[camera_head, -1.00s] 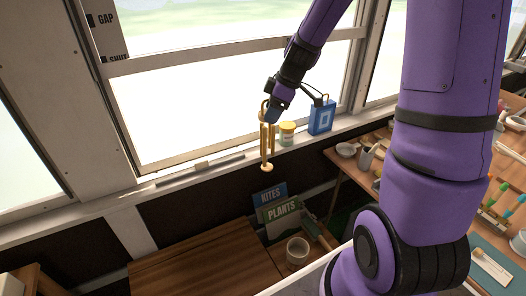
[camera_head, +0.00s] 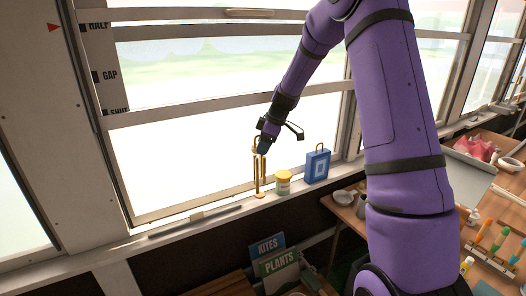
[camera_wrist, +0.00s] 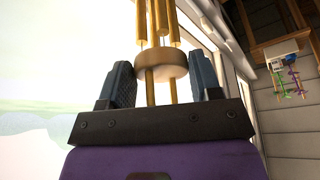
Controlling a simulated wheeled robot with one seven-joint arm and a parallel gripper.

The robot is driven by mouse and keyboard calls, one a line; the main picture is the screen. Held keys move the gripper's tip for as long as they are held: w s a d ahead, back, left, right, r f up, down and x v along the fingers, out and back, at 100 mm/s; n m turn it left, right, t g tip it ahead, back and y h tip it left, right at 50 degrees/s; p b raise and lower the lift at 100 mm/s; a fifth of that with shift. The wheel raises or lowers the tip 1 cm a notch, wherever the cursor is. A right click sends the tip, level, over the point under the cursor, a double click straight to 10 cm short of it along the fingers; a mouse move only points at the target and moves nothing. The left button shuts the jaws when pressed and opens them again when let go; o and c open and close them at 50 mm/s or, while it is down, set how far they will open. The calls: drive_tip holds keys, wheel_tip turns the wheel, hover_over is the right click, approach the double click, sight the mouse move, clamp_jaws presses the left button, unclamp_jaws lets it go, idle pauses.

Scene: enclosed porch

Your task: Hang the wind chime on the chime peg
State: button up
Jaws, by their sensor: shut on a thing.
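The wind chime (camera_head: 258,180) has gold tubes and a pale round piece at its lower end. My gripper (camera_head: 263,146) is shut on its upper part, and the chime hangs roughly upright in front of the window. Its lower end shows against the window sill; I cannot tell whether it touches. In the wrist view, a wooden disc (camera_wrist: 161,64) of the chime sits between the two dark fingers of my gripper (camera_wrist: 163,82), with gold tubes above and below it. I cannot make out the chime peg in either view.
On the sill (camera_head: 215,217), a yellow-lidded jar (camera_head: 283,184) and a blue box with a handle (camera_head: 317,166) stand just right of the chime. Signs marked KITES (camera_head: 267,247) and PLANTS (camera_head: 279,262) are below. A cluttered table (camera_head: 348,207) is at right.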

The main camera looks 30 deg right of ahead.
sight(259, 167)
drive_tip(key=shift+w+d, duration=0.2)
drive_tip(key=shift+w, duration=0.25)
drive_tip(key=shift+w+d+f, duration=0.2)
drive_tip(key=shift+w, duration=0.35)
drive_tip(key=shift+s+f, duration=0.15)
drive_tip(key=shift+f, duration=1.45)
drive_tip(key=o, duration=1.2)
drive_tip(key=shift+o, duration=0.2)
